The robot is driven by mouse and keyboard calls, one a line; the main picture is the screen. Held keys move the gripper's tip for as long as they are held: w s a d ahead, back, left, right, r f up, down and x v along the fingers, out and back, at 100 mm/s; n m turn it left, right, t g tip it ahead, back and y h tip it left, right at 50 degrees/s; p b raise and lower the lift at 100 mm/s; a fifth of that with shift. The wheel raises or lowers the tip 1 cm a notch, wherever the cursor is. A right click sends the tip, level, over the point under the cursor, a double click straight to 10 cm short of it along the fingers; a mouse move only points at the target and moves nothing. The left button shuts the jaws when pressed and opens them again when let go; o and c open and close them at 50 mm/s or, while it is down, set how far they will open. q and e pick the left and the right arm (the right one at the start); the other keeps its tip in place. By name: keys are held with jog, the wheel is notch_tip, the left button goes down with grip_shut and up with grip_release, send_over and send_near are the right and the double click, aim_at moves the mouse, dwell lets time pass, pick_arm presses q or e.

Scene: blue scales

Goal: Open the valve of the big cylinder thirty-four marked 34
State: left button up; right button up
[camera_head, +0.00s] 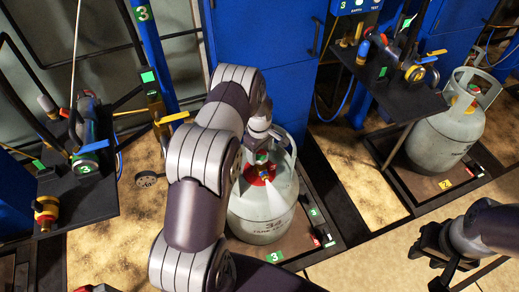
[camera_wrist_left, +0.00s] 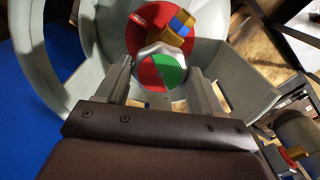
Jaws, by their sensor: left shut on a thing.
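The big grey cylinder (camera_head: 262,215) stands upright on a dark platform in the middle of the head view. Its dark marking reads like 34. Its collar (camera_wrist_left: 88,30) surrounds the valve in the left wrist view. The valve's round knob (camera_wrist_left: 160,72), red and green with a pale rim, lies between the fingers of my left gripper (camera_wrist_left: 161,84), which is shut on it. A brass, red and blue fitting (camera_wrist_left: 172,24) sits just beyond. In the head view my left arm partly covers the cylinder. My right gripper (camera_head: 428,262) is at the lower right, empty and apparently open, away from the cylinder.
Another grey cylinder (camera_head: 447,130) stands on a platform at the right. Dark shelves with valves and gauges stand at the left (camera_head: 70,200) and upper right (camera_head: 395,95). A blue cabinet (camera_head: 265,75) is behind. Bare floor (camera_head: 350,165) lies between the platforms.

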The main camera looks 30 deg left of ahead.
aim_at(259, 154)
pick_arm(q)
jog(key=n, duration=0.4)
jog(key=shift+n+p, duration=0.4)
jog(key=shift+n, duration=0.3)
jog(key=o, duration=1)
jog(key=shift+o, duration=0.2)
notch_tip(259, 154, up, 13)
jog(key=p, duration=0.2)
jog(key=shift+f, duration=0.15)
